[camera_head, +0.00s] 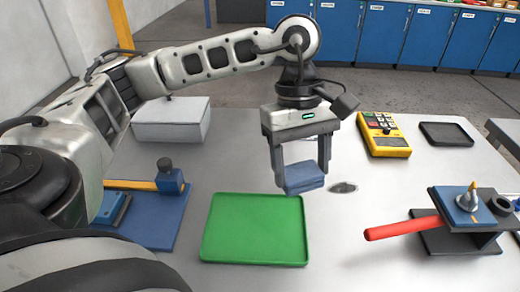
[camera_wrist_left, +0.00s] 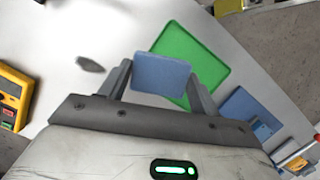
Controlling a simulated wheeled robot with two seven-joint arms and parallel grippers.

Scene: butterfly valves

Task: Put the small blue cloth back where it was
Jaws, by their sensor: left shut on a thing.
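The small blue cloth (camera_head: 304,177) is a folded, flat blue block held between the fingers of my left gripper (camera_head: 299,170). The gripper points down and is shut on the cloth, above the table just beyond the back right corner of the green tray (camera_head: 254,196). In the left wrist view the cloth (camera_wrist_left: 161,74) sits between the fingertips (camera_wrist_left: 160,82), with the empty green tray (camera_wrist_left: 207,67) behind it. A dark grey smudge (camera_head: 343,187) lies on the table right of the cloth. My right gripper is not in view.
A yellow meter (camera_head: 383,134) and a dark tray (camera_head: 449,134) stand at the back right. A valve with a red handle (camera_head: 404,228) is at the front right. A blue fixture (camera_head: 150,215) is left of the green tray. A pale box (camera_head: 171,121) stands behind it.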

